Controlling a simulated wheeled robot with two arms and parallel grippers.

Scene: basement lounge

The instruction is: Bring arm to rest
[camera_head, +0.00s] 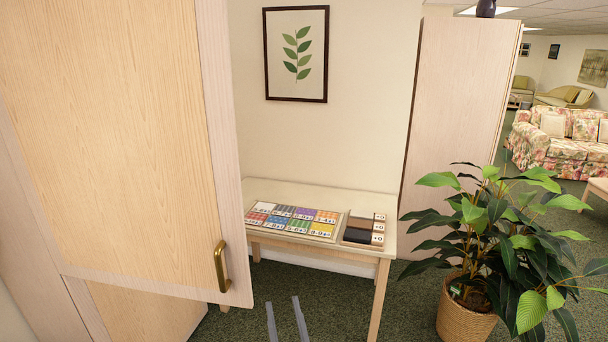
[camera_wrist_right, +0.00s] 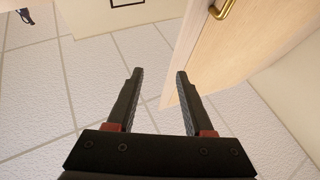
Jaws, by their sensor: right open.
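My right gripper (camera_head: 282,302) shows at the bottom middle of the head view as two thin grey fingers. They are apart, with nothing between them. In the right wrist view the gripper (camera_wrist_right: 158,74) is also open and empty. A light wooden door (camera_head: 130,140) with a brass handle (camera_head: 221,266) fills the left of the head view. The fingers are to the right of the handle and apart from it. The wrist view also shows the door (camera_wrist_right: 225,50) and handle (camera_wrist_right: 222,8). My left gripper is in neither view.
A small wooden table (camera_head: 360,203) carries a board of coloured cards (camera_head: 292,220) and a smaller tray (camera_head: 364,231). A potted plant (camera_head: 466,310) stands at the right, before a wooden panel (camera_head: 455,130). Some carpet around the fingers is clear.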

